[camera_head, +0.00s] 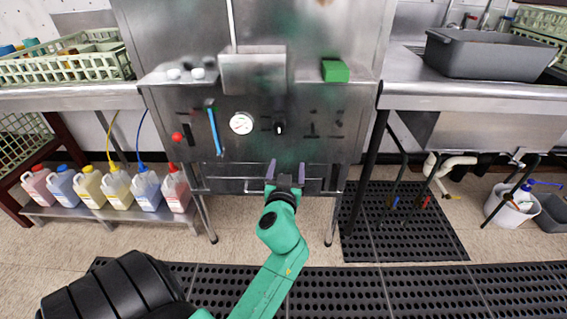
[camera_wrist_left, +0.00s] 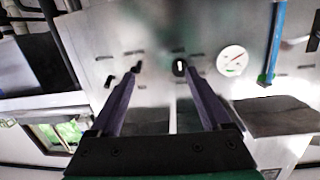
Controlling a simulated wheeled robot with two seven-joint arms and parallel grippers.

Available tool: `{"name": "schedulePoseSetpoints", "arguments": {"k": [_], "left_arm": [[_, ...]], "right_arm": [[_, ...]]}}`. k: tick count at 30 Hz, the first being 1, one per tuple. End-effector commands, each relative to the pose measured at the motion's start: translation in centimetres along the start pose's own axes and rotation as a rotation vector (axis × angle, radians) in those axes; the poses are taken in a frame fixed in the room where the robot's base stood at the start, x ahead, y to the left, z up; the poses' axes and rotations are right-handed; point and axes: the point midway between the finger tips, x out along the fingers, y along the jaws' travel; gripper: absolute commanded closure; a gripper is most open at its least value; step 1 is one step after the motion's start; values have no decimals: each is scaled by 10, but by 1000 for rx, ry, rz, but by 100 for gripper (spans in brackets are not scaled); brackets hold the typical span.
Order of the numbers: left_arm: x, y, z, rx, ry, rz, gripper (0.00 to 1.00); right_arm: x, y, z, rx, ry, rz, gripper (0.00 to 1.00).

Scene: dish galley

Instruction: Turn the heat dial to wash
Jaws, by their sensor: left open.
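The heat dial (camera_head: 279,127) is a small black knob with a white mark on the steel front of the dish machine, right of a round white gauge (camera_head: 241,123). My left gripper (camera_head: 286,168) is open and empty, below the dial in the head view, its two purple fingers pointing toward the machine. In the left wrist view, where the scene is upside down, the dial (camera_wrist_left: 179,67) shows near the tip of the right-hand finger, and the gripper (camera_wrist_left: 160,74) has nothing between its fingers. I cannot read any wash label. My right gripper is not in view.
A blue lever handle (camera_head: 214,132) and a red knob (camera_head: 177,137) are left of the gauge. A horizontal bar (camera_head: 228,179) crosses below the panel. A green block (camera_head: 335,71) sits on the ledge above. Several detergent jugs (camera_head: 90,187) stand at left.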

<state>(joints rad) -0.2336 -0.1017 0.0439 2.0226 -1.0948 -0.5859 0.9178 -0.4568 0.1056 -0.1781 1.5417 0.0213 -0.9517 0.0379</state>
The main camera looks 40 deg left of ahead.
Motion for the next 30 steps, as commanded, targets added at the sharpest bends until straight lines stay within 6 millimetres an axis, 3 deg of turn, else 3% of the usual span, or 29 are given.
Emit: {"name": "schedulePoseSetpoints", "arguments": {"k": [1,3,7,21,25,30], "left_arm": [[-4,-12,-3,-33,55,-40,18],[-9,-23,-22,-60,101,-73,18],[-1,-26,-37,-67,119,-82,18],[113,-36,-48,-65,115,-81,18],[129,-37,-49,-65,114,-80,18],[133,-37,-49,-66,112,-79,18]], "right_arm": [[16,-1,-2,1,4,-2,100],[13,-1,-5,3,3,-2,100],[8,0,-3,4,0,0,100],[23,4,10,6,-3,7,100],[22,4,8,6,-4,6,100],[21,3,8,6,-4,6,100]]}}
